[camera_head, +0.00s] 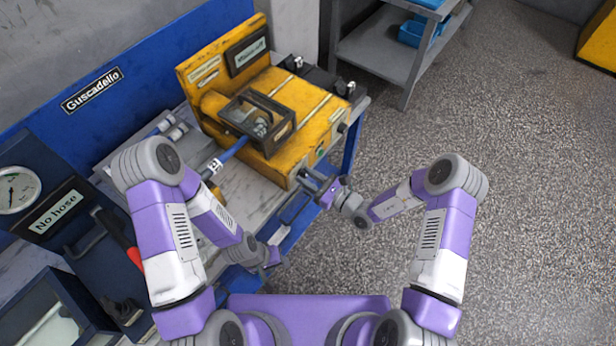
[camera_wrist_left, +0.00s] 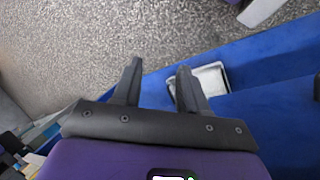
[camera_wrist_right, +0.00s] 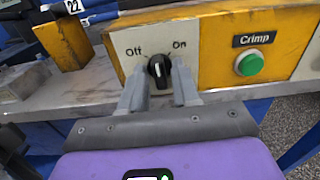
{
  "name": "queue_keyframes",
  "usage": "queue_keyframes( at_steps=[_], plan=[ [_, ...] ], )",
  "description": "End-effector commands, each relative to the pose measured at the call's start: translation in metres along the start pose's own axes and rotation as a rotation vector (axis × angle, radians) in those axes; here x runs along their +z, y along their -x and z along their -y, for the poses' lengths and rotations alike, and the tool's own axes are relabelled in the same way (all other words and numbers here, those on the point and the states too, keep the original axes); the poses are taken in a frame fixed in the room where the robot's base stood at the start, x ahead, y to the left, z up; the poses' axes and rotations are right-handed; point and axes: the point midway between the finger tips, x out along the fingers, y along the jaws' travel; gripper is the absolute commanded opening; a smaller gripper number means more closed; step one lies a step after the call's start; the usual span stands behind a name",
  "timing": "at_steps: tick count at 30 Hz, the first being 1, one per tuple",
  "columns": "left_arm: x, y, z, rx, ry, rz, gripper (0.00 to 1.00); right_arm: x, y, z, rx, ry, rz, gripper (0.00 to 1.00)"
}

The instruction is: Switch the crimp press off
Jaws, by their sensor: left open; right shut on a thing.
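The crimp press (camera_head: 225,105) is the yellow machine on the bench, with a glass-windowed guard on top. In the right wrist view, its black rotary knob (camera_wrist_right: 159,68) sits on a pale plate below the words "Off" and "On". My right gripper (camera_wrist_right: 159,88) is shut on this knob, one finger on each side. I cannot tell clearly which word the knob's mark points to. The green Crimp button (camera_wrist_right: 249,64) is to the right. In the head view my right gripper (camera_head: 328,190) is at the press front. My left gripper (camera_wrist_left: 158,72) is open and empty.
A blue hose (camera_head: 232,152) with a white tag runs into the press. A "No hose" sign (camera_head: 55,212), a gauge and a red-handled tool are at the left. A grey shelf (camera_head: 380,50) stands behind.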

Motion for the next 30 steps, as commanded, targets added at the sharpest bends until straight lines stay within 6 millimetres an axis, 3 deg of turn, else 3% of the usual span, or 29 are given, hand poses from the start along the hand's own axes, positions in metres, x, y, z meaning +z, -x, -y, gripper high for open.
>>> queue_keyframes(
  at_steps=[18,30],
  plan=[
    [0.0001,0.0018,-0.0007,0.000,0.000,0.000,0.43,-0.0001,0.0002,0.0007,0.000,0.552,0.000,0.00],
    [0.0001,0.0016,-0.0006,0.000,0.000,0.000,0.43,0.0000,0.0004,0.0010,-0.001,0.741,-0.001,0.00]
  ],
)
